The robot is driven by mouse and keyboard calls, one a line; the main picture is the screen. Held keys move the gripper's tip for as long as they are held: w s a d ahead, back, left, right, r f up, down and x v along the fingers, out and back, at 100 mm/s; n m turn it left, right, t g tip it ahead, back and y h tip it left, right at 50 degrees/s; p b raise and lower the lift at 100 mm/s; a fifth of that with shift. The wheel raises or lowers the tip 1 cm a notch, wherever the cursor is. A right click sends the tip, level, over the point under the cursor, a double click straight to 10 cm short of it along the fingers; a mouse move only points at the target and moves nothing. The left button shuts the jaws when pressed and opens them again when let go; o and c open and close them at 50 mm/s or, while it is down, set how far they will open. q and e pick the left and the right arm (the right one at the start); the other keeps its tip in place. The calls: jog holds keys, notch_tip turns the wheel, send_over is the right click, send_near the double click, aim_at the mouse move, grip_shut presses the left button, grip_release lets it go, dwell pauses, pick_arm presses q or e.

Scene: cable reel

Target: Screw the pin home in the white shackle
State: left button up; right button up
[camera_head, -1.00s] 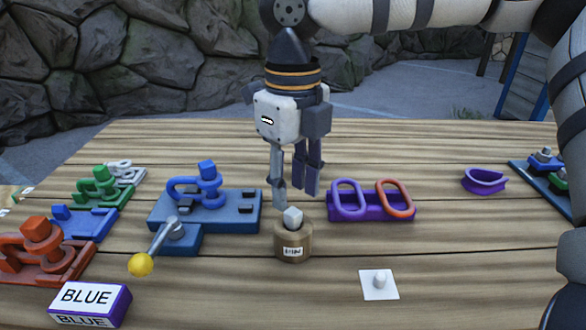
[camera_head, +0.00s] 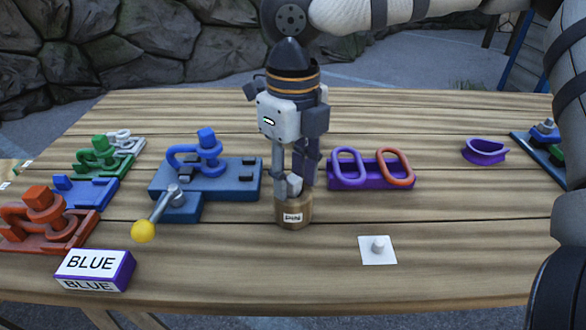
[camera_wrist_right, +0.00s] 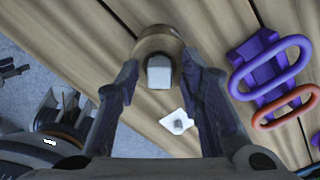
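The white shackle fixture (camera_head: 122,141) is at the far left back of the table, small and partly behind the green one. A pale, squared pin head (camera_head: 294,184) stands upright in a round brown holder (camera_head: 292,213) with a small label. The pin head also shows in the right wrist view (camera_wrist_right: 159,72). My right gripper (camera_head: 293,180) points down over the holder, its fingers on either side of the pin head. In the wrist view its fingers are apart, with gaps beside the head. The pin's lower part is hidden. My left gripper is not in view.
A blue shackle fixture (camera_head: 225,178) with a yellow-knobbed lever (camera_head: 144,231) stands left of the holder. A purple rack (camera_head: 371,174) with two rings is close on its right. A white card (camera_head: 378,251) with a small peg lies front right. A BLUE block (camera_head: 93,269) sits front left.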

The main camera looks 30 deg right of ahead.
aim_at(293, 179)
grip_shut()
jog(key=shift+r, duration=2.65)
